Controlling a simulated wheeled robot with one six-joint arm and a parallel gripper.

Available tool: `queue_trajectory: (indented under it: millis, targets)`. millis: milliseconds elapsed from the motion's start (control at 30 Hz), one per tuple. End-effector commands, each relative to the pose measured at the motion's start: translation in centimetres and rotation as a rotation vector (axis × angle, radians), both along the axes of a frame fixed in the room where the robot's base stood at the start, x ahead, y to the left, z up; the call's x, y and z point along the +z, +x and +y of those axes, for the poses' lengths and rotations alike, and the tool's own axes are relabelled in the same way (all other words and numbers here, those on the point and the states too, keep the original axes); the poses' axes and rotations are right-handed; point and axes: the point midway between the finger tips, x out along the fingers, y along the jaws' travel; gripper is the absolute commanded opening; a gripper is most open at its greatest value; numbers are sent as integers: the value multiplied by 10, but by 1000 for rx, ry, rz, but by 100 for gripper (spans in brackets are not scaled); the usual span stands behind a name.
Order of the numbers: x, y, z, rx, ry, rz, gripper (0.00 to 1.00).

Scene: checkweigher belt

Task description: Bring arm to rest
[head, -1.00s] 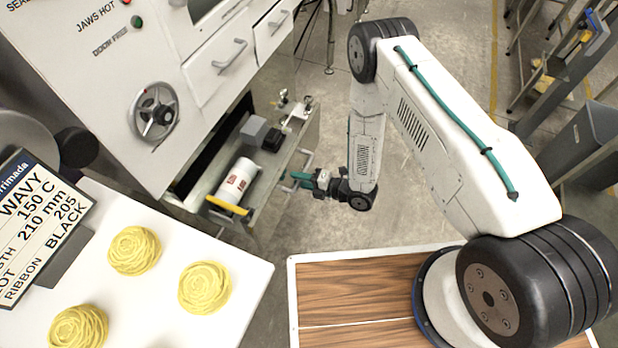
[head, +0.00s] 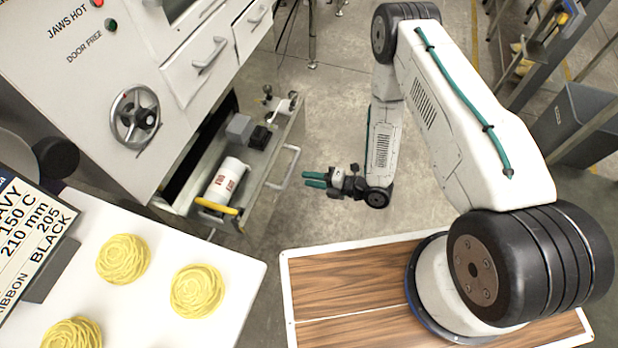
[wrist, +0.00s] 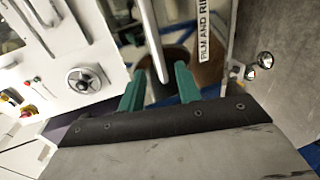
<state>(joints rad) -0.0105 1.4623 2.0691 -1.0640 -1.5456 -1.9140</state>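My gripper (head: 314,179) is at the end of my bent arm, over open floor just right of the pulled-out drawer (head: 246,198). Its two green fingers point left and stand apart with nothing between them. The drawer's bar handle (head: 284,167) is left of the fingertips, with a visible gap. In the wrist view, my gripper (wrist: 160,88) shows both green fingers spread, and a pale bar, apparently the handle (wrist: 153,40), lies beyond them.
The drawer holds a white roll (head: 226,182) and grey and black blocks. A white table (head: 150,290) with yellow nests of pasta is at lower left. The machine cabinet (head: 75,95) has a handwheel (head: 135,117). Floor around my gripper is clear.

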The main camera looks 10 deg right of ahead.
Motion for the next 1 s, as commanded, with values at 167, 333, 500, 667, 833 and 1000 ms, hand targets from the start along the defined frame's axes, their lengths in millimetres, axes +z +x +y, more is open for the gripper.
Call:
queue_trajectory:
  millis: [167,333,500,667,833,1000]
  targets:
    - [0,0,0,0,0,0,34]
    - [0,0,0,-1,0,0,34]
    - [-9,-3,-1,-7,-3,98,34]
    - [-57,-25,-16,-72,-142,426,34]
    - [-79,-30,-55,-263,-336,773,34]
    - [-49,-9,-108,-579,-498,1045,34]
